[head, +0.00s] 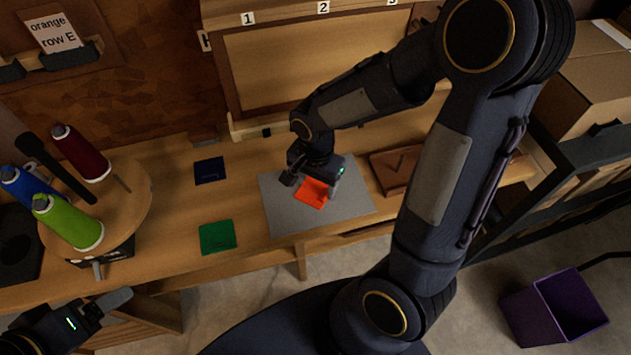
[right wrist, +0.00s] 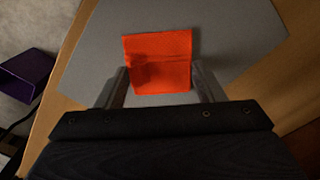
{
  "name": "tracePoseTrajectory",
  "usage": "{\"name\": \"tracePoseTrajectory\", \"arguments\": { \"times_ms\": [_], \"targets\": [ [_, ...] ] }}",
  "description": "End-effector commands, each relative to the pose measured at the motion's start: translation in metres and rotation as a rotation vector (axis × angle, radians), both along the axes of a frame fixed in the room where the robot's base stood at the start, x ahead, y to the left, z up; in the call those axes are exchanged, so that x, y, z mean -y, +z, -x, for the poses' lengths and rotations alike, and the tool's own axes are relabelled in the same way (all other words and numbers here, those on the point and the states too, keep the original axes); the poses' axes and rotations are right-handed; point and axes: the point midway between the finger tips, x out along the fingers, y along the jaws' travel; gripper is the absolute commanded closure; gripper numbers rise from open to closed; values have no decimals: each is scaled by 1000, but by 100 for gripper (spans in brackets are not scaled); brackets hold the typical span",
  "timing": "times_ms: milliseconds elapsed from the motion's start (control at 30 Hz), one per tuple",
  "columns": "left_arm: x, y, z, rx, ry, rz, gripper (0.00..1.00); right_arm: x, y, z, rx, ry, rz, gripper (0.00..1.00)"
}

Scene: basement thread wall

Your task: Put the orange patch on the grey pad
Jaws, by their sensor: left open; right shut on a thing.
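The orange patch (head: 311,193) is over the grey pad (head: 281,219) on the wooden bench. My right gripper (head: 312,183) is shut on the orange patch, with its fingers at the patch's two sides. In the right wrist view the patch (right wrist: 158,62) shows between the fingertips (right wrist: 163,88), with the grey pad (right wrist: 230,40) behind it. I cannot tell whether the patch touches the pad. My left gripper (head: 108,309) is open and empty at the lower left, by the bench's front edge.
A green patch (head: 217,237) and a dark blue patch (head: 209,170) lie on the bench left of the pad. A round stand (head: 133,207) holds several thread spools at the left. A brown wooden tray (head: 391,178) lies right of the pad. A purple bin (head: 524,318) stands on the floor.

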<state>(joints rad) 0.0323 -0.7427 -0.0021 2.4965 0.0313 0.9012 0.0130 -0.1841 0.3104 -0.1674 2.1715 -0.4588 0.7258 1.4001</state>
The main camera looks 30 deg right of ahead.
Motion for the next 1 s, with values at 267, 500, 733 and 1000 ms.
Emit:
{"name": "tracePoseTrajectory", "arguments": {
  "times_ms": [267,500,733,1000],
  "targets": [
    [0,-3,0,0,0,0,25,0,-3,0,0,-1,0,58],
    [0,-2,0,0,0,0,25,0,-2,0,0,-1,0,16],
    [0,-2,0,0,0,0,25,0,-1,0,0,-1,0,16],
    [0,7,0,0,0,0,25,0,31,-1,7,-1,0,16]
  ]
}}
